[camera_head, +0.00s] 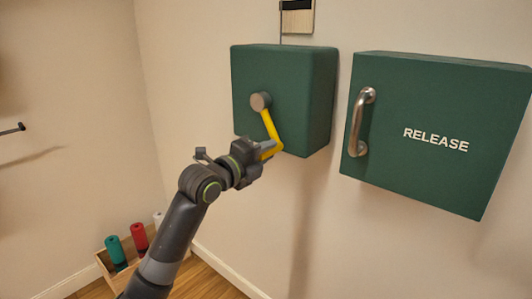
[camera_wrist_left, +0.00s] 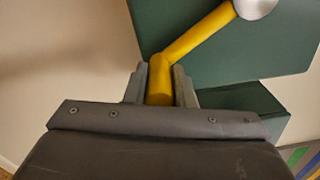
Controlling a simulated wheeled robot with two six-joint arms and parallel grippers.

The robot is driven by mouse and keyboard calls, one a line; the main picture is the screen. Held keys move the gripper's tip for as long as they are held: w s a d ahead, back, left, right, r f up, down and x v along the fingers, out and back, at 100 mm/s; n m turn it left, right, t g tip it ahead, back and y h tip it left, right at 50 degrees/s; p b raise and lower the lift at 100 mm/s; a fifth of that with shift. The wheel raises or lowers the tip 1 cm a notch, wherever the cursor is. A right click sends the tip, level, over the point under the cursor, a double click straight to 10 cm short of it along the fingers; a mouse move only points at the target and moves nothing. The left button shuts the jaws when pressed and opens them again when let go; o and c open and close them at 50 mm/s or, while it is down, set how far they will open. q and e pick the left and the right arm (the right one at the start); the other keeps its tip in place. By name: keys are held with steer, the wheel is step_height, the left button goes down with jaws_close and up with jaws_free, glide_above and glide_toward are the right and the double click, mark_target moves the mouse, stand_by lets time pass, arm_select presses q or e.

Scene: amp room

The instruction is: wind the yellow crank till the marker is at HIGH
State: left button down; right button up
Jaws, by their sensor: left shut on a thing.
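The yellow crank (camera_head: 269,126) sits on the front of a green box on the wall, its arm running down and to the right from a round grey hub (camera_head: 260,101). My left gripper (camera_head: 268,150) is shut on the crank's handle at the lower end. In the left wrist view the yellow crank (camera_wrist_left: 198,32) rises from between the two fingers of my left gripper (camera_wrist_left: 160,85) toward the pale hub at the top. The marker and the word HIGH cannot be made out; a small panel (camera_head: 297,18) above the box is cut off by the frame's top.
The green crank box (camera_head: 318,95) hangs beside a larger green RELEASE box (camera_head: 435,105) with a metal handle (camera_head: 357,122). A wooden tray (camera_head: 103,263) with green and red rolls stands on the floor at lower left. A dark hook (camera_head: 12,129) is at far left.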

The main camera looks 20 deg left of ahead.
arm_select(q)
steer(key=shift+a+f, duration=0.1)
steer(key=shift+f, duration=0.2)
steer(key=c, duration=1.2)
jaws_free()
steer(key=shift+c, duration=0.2)
steer(key=shift+o, duration=0.2)
steer(key=shift+w+r, duration=0.1)
steer(key=shift+r, duration=0.1)
steer(key=p+v, duration=0.1)
steer(key=v, duration=1.6)
steer(key=shift+s, duration=0.25)
arm_select(e)
steer(key=shift+s+d+f, duration=0.3)
steer(key=shift+f, duration=0.25)
steer(key=shift+s+d+f, duration=0.25)
steer(key=shift+s+f, duration=0.05)
steer(key=shift+f, duration=0.2)
arm_select(q)
steer(key=shift+a, duration=0.1)
arm_select(e)
steer(key=shift+a, duration=0.3)
